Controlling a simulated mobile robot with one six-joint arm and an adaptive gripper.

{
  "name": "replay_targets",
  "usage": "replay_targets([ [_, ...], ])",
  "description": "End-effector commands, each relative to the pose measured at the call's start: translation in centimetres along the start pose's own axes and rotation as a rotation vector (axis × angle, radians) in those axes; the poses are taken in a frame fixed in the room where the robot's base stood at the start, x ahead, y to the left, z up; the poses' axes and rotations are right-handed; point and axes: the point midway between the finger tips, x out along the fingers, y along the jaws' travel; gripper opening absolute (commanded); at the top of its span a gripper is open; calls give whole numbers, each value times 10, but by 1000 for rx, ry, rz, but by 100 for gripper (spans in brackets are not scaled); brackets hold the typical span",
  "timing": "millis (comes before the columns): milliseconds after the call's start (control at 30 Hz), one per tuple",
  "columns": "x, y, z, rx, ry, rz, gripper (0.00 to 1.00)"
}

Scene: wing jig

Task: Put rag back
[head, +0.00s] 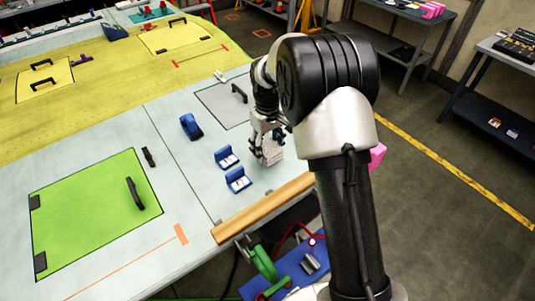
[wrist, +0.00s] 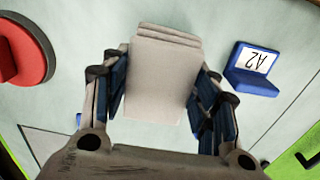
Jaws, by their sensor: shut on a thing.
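My gripper (head: 267,141) is low over the wing panel near its wooden front edge, seen in the head view. It is shut on the rag (head: 271,152), a folded off-white cloth. In the wrist view the rag (wrist: 161,75) stands out between the two blue-padded fingers, its layered folds at the far end. The gripper also shows in the wrist view (wrist: 160,95). I cannot tell whether the rag touches the panel.
Blue holders (head: 227,158) stand left of my gripper; one in the wrist view (wrist: 252,70) is labelled A2. A red round object (wrist: 22,52) is at the wrist view's left. Pink material (head: 377,156) shows behind my arm.

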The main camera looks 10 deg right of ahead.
Motion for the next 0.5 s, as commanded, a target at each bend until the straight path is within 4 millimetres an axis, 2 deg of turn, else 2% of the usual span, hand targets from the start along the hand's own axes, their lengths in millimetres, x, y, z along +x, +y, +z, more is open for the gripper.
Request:
replay_targets([
  [100, 22, 0, 1, 0, -4, -2, 35],
  [167, 29, 0, 1, 0, -4, -2, 35],
  [500, 33, 0, 0, 0, -1, 0, 35],
])
